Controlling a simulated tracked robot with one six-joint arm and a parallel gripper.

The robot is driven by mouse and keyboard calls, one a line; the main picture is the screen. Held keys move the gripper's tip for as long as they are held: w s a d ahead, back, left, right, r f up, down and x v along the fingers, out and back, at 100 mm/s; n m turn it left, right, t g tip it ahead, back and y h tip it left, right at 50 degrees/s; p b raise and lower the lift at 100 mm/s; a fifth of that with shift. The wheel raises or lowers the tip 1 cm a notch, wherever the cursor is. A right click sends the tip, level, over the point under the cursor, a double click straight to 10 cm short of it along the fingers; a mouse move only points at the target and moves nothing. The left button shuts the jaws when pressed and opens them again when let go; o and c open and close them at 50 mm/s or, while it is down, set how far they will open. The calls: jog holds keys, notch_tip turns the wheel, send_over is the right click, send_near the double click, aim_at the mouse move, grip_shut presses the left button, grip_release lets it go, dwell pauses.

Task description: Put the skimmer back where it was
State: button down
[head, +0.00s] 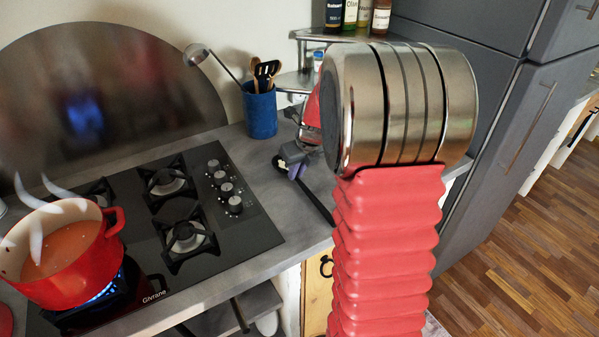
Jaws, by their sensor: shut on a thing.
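My gripper (293,167) is small and partly hidden, left of my large red and metal arm, above the counter to the right of the hob. It is shut on a thin dark handle (319,206), which I take to be the skimmer's. The handle slants down to the right, towards my arm. The skimmer's head cannot be made out; it may be hidden behind my arm. A blue utensil crock (260,112) stands behind and left of the gripper, holding a steel ladle (197,55), wooden utensils and a black slotted tool (267,69).
A red pot (62,250) of orange soup steams over a lit burner on the black gas hob (200,220). A corner shelf (300,80) with several bottles (350,15) is at the back. A grey fridge (500,130) stands right. Bare counter (245,148) shows before the crock.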

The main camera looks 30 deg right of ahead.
aim_at(305, 189)
jog(key=shift+f, duration=0.5)
jog(key=c, duration=1.8)
grip_release()
jog(key=shift+o, duration=0.2)
jog(key=shift+f, duration=0.1)
jog(key=v, duration=1.3)
jog(key=shift+a+r, duration=0.2)
jog(key=shift+r, duration=0.15)
jog(key=shift+s, duration=0.1)
jog(key=shift+a, duration=0.1)
